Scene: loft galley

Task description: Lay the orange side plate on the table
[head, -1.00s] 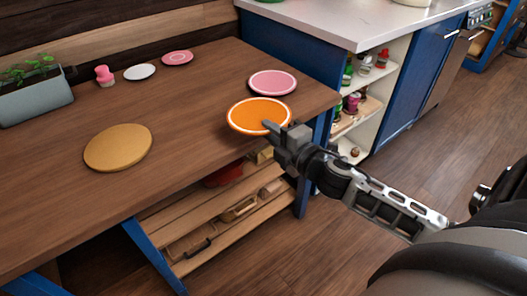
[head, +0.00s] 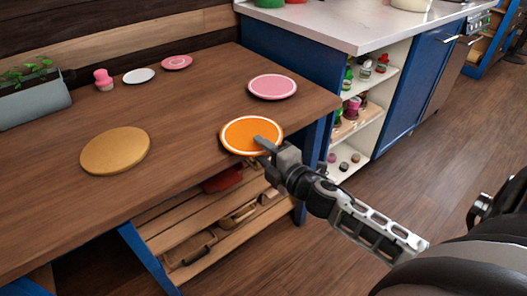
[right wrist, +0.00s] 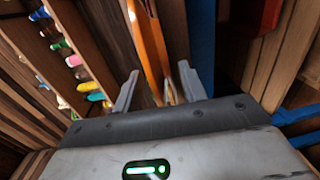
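The orange side plate (head: 240,131), with a pale ring near its rim, is at the table's front right edge in the head view, its near rim reaching over that edge. In the right wrist view the plate (right wrist: 152,50) shows nearly edge-on between my right gripper's fingers. My right gripper (head: 263,151) has one finger over the plate's near rim and the other below it. In the right wrist view the gripper (right wrist: 158,85) has its fingers apart, with a gap beside the plate. The wooden table (head: 190,95) is under the plate. My left gripper is not in view.
A pink plate (head: 272,87) lies behind the orange one, and a round tan board (head: 115,150) lies to its left. A pink item (head: 103,80), small plates and a planter (head: 30,95) stand at the back. The table's middle is clear.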

